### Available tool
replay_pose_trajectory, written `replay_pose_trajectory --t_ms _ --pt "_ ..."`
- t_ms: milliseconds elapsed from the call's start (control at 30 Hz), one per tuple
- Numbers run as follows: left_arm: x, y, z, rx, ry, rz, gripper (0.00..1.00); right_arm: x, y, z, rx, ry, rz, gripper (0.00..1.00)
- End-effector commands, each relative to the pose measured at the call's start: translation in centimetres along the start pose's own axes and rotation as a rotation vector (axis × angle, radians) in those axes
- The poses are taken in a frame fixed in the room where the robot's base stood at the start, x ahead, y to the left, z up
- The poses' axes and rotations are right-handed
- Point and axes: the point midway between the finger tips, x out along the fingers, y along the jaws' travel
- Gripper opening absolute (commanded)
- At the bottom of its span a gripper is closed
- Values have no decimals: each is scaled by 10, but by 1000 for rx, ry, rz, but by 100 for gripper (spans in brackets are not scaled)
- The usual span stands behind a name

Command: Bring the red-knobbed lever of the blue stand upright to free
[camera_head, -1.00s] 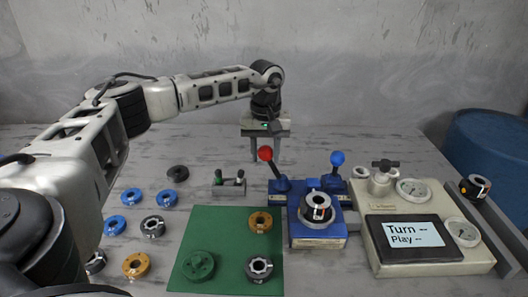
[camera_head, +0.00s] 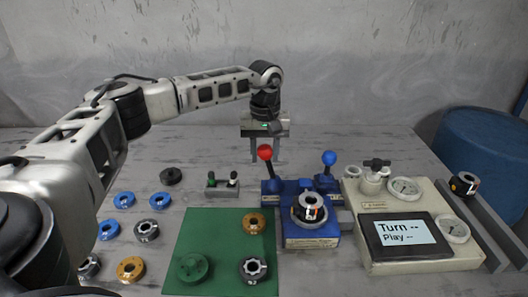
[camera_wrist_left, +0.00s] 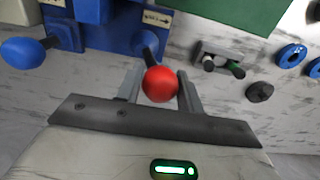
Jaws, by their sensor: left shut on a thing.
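The blue stand (camera_head: 313,228) is on the table, right of the green mat. Its red-knobbed lever (camera_head: 269,170) rises from the stand's back left and leans slightly left. The red knob (camera_head: 265,152) also shows in the left wrist view (camera_wrist_left: 160,84), between the two fingers. My left gripper (camera_head: 266,157) reaches down from behind and is shut on the red knob. The blue-knobbed lever (camera_head: 329,158) stands at the stand's back right, clear of the gripper. A grey ring part (camera_head: 309,209) sits on the stand. My right gripper is not in view.
A small grey holder with two short pegs (camera_head: 222,186) stands left of the stand. A gauge console (camera_head: 420,262) is close on the right. The green mat (camera_head: 222,232) carries several parts; loose blue, orange and dark rings lie farther left.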

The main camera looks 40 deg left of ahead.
Motion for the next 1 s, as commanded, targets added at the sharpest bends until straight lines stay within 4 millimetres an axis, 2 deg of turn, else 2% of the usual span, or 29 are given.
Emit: replay_pose_trajectory --t_ms 333,767,1000 --pt "-3 15 1 4 -1 5 24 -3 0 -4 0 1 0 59" --pt "-3 16 0 2 0 4 24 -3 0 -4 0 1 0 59" --pt "-4 24 0 2 0 4 24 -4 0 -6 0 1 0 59"
